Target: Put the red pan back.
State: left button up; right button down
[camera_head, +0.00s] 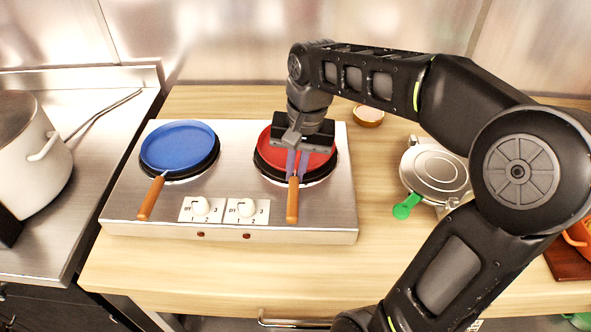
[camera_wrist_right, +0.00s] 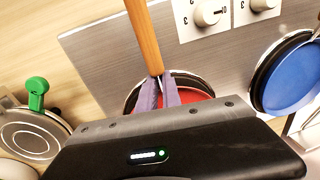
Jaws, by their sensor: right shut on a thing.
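The red pan (camera_head: 318,160) sits on the right burner of the steel hob, its orange-brown wooden handle (camera_head: 292,205) pointing to the front. My right gripper (camera_head: 297,180) comes down over the pan and is shut on the handle near the pan's rim. In the right wrist view the purple-grey fingertips (camera_wrist_right: 165,92) are closed around the handle (camera_wrist_right: 143,35), with part of the red pan (camera_wrist_right: 192,95) behind them. The arm and gripper hide part of the pan. I cannot tell whether the pan rests fully on the burner. My left gripper is out of view.
A blue pan (camera_head: 178,146) sits on the left burner of the hob (camera_head: 235,163). Two white knobs (camera_head: 201,205) are at its front. A round waffle-iron-like appliance (camera_head: 437,168) with a green handle stands right of it. A white pot (camera_head: 25,160) is far left. A small bowl (camera_head: 368,117) stands behind.

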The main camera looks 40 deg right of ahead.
jog(key=shift+f, duration=0.25)
jog(key=shift+f, duration=0.2)
jog(key=c, duration=1.5)
grip_release()
jog(key=shift+c, duration=0.2)
jog(key=shift+r, duration=0.1)
jog(key=shift+r, duration=0.2)
notch_tip(320, 180, up, 12)
jog(key=s+d+p, duration=0.1)
jog(key=p, duration=0.2)
jog(key=shift+f, duration=0.15)
